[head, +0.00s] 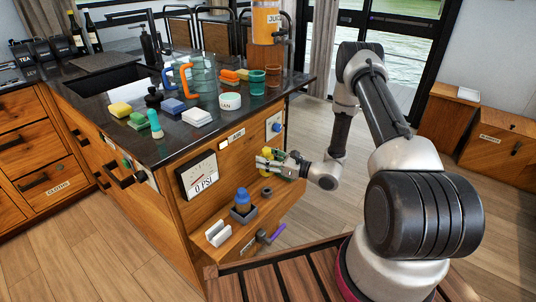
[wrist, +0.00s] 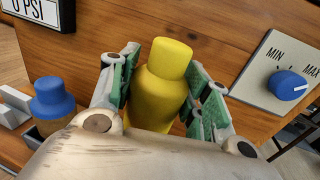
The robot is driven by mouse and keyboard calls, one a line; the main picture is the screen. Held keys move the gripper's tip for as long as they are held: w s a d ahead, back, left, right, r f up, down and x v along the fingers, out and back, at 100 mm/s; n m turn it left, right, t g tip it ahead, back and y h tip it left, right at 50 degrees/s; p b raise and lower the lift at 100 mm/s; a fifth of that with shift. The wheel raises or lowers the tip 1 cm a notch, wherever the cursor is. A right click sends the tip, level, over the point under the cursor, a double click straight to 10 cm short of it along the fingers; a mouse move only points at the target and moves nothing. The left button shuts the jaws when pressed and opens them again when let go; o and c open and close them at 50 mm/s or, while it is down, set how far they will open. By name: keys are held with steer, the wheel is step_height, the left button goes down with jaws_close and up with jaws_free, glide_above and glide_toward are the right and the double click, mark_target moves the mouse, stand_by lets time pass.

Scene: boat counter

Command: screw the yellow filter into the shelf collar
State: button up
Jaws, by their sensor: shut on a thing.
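The yellow filter (wrist: 158,88) is a bottle-shaped piece with a narrower cap-like end, seen between my two green-padded fingers in the wrist view. My gripper (wrist: 160,95) is shut on its sides. In the head view my gripper (head: 272,163) holds the yellow filter (head: 265,151) in front of the wooden cabinet face, above the low shelf. A small dark ring (head: 267,191), which looks like the collar, sits on that shelf below my gripper, apart from the filter. The filter's lower end is hidden by my gripper and wrist.
A blue-capped piece (head: 243,197) stands in a grey holder on the shelf, beside a white slotted block (head: 218,233). A 0 PSI gauge (head: 201,176) and a MIN–MAX panel with a blue knob (wrist: 288,85) are on the cabinet face. The counter (head: 180,140) above holds cups and blocks.

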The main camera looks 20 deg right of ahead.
mark_target(267, 176)
steer(key=shift+f, duration=2.85)
steer(key=shift+f, duration=1.45)
steer(key=o, duration=1.3)
steer(key=shift+c, duration=0.2)
steer(key=v, duration=1.2)
